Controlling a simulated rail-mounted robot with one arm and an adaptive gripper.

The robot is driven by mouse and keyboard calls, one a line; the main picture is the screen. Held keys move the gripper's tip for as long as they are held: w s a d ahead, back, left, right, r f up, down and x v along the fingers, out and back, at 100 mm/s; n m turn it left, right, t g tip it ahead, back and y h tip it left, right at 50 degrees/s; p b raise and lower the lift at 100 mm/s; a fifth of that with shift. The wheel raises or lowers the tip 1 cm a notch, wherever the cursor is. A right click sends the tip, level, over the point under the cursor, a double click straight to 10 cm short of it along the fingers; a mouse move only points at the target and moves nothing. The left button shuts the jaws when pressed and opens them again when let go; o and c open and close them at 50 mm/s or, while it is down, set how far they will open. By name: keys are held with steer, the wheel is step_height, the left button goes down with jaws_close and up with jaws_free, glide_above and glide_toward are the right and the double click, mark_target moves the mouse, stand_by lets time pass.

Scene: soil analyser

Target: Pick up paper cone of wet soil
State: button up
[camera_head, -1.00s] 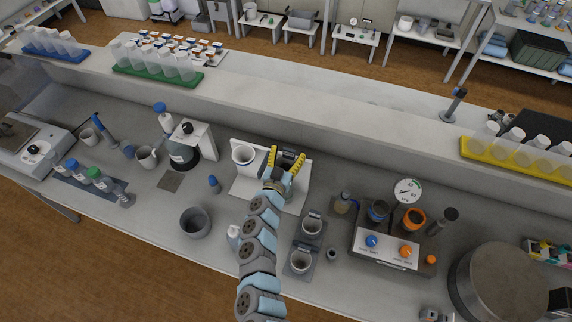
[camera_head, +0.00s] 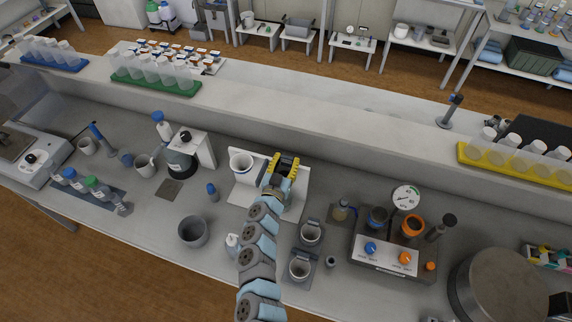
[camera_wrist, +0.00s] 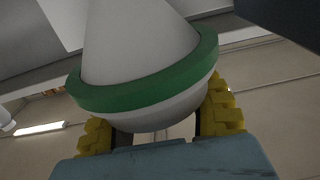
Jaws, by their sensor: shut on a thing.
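The paper cone (camera_wrist: 145,40) is white and fills the middle of the wrist view, with a green ring (camera_wrist: 150,92) around it. My gripper (camera_wrist: 160,122) has its yellow fingers on both sides of the cone, just at the ring, and is shut on it. In the head view my gripper (camera_head: 286,160) is in front of a white stand (camera_head: 298,205) and hides the cone there. The soil inside the cone cannot be seen.
A raised shelf (camera_head: 330,120) runs behind.

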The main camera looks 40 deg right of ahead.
steer(key=shift+r, duration=0.65)
steer(key=s+a+r+b, duration=0.2)
steer(key=s+a+r, duration=0.5)
steer(key=s+r, duration=0.4)
steer(key=shift+s+r, duration=0.2)
steer(key=shift+s, duration=0.4)
